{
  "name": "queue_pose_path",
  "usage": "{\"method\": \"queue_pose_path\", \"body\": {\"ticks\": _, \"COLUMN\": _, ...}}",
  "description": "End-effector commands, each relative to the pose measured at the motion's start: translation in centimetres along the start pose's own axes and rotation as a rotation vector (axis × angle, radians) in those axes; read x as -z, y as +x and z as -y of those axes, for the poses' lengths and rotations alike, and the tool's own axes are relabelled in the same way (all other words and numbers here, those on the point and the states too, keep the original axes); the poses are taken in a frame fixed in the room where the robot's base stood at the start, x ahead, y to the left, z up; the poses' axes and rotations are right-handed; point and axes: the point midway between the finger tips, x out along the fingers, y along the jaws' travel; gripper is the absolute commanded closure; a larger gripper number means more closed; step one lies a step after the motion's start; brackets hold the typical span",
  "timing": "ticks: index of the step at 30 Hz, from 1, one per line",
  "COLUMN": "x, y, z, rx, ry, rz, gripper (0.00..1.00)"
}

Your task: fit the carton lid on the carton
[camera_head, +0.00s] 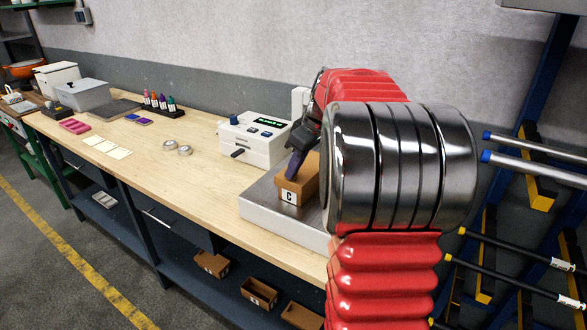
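A brown carton (298,187) with a white label "C" stands on a metal slab (262,204) at the right part of the bench. My arm hides its right side, and its top is partly covered. My gripper (293,167) is dark and sits right at the carton's upper left edge, a finger reaching down in front of it. I cannot tell if it touches the carton or grips anything. I cannot make out a separate carton lid; it may be hidden behind my arm.
A white device (254,138) with a display stands left of the slab. Two small metal discs (177,147) lie on the wooden bench (195,180), whose front middle is clear. Open brown boxes (259,293) sit on the lower shelf. A rack with rods (530,145) stands at right.

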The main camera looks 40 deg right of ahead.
Motion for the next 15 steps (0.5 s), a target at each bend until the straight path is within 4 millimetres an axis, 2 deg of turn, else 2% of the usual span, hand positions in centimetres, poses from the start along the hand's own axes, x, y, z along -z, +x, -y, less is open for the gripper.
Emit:
{"method": "queue_pose_path", "body": {"ticks": 14, "x": -0.08, "y": 0.12, "z": -0.01, "rx": 0.0, "ry": 0.0, "rz": 0.0, "gripper": 1.0}}
{"method": "queue_pose_path", "body": {"ticks": 15, "x": -0.08, "y": 0.12, "z": -0.02, "rx": 0.0, "ry": 0.0, "rz": 0.0, "gripper": 0.94}}
